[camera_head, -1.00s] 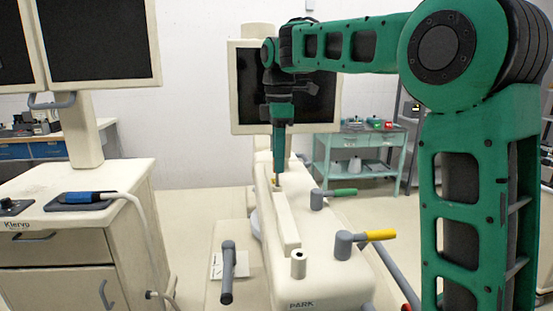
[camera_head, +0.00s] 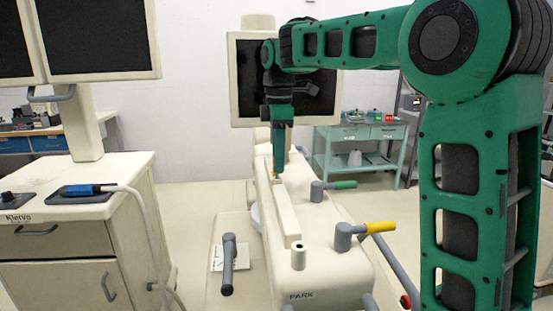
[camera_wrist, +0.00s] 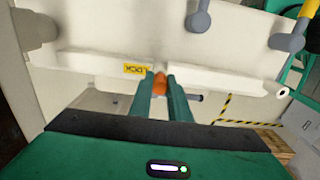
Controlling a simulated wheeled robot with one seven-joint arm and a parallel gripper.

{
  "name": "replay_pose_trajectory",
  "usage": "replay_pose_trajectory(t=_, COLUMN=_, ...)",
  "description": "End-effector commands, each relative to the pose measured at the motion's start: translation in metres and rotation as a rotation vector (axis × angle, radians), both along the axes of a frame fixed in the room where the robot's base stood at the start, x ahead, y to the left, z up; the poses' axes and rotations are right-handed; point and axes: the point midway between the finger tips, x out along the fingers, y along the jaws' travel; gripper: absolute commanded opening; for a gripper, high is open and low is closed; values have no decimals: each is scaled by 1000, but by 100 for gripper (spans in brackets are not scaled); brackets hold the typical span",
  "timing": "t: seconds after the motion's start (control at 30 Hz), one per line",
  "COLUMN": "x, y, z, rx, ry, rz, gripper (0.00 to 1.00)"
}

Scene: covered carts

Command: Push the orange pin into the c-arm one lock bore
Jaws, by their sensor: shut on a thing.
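The orange pin (camera_wrist: 160,86) is between my gripper's fingertips (camera_wrist: 162,79) in the wrist view, and my gripper is shut on it. In the head view my gripper (camera_head: 277,172) points down at the top of the long cream beam (camera_head: 288,217) on the c-arm cart; the pin is very small there. In the wrist view a yellow lock label (camera_wrist: 136,69) is on the beam just left of the pin. The pin and fingers hide the bore, so I cannot tell how deep the pin sits.
A green-handled lever (camera_head: 335,185) and a yellow-handled lever (camera_head: 372,229) stand right of the beam. A monitor (camera_head: 245,80) is behind my gripper. A cream cabinet (camera_head: 60,245) stands left, with floor between.

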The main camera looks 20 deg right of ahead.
Motion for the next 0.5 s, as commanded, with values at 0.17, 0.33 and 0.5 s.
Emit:
replay_pose_trajectory(t=0.17, x=0, y=0, z=-4, rx=0, ry=1, rz=0, gripper=0)
replay_pose_trajectory(t=0.33, x=0, y=0, z=-8, rx=-1, ry=1, rz=0, gripper=0)
replay_pose_trajectory(t=0.5, x=0, y=0, z=-11, rx=0, ry=0, rz=0, gripper=0)
